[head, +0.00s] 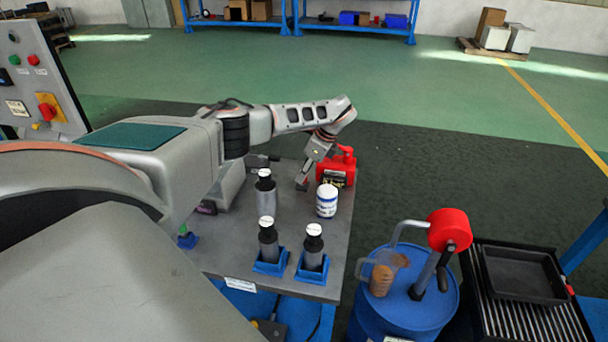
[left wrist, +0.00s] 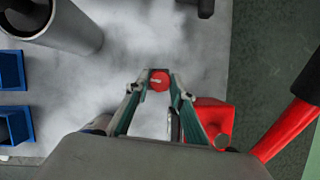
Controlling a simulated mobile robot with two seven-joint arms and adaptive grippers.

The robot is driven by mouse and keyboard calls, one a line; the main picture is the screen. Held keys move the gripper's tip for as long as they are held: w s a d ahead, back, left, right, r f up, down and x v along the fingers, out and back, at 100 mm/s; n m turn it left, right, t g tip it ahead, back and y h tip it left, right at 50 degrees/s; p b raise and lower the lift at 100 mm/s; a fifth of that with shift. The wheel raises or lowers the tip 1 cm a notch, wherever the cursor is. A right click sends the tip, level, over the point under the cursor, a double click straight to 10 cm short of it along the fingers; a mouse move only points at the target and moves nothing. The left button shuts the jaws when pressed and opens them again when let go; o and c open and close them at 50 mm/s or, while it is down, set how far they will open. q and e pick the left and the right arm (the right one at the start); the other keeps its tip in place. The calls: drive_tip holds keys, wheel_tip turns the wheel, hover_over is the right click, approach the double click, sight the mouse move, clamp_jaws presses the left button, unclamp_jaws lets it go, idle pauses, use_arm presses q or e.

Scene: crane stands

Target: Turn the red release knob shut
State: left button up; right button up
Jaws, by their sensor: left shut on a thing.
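The red release knob (left wrist: 159,79) shows in the left wrist view as a small round red disc with a pale mark on its face. My left gripper (left wrist: 159,87) is shut on it, with one fingertip on each side. In the head view my left gripper (head: 303,184) points down at the table, just left of a red hydraulic unit (head: 349,158). The unit's red body also shows in the left wrist view (left wrist: 214,118), right of the fingers. The knob is not clear in the head view, where the gripper covers that spot. My right gripper is in neither view.
Dark bottles with white caps, one of them (head: 265,192) near my left arm, and a white jar (head: 327,200) stand on the grey table (head: 225,258). A red and black bar (left wrist: 290,128) slants past the fingers. A blue drum (head: 428,310) stands right of the table.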

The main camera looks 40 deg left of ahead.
use_arm(q)
drive_tip(key=shift+w+n+g+b, duration=0.1)
drive_tip(key=shift+n+g+b, duration=0.25)
drive_tip(key=shift+n, duration=0.65)
drive_tip(key=shift+a, duration=0.1)
drive_tip(key=o, duration=1.1)
drive_tip(key=shift+o, duration=0.2)
drive_tip(key=v, duration=1.2)
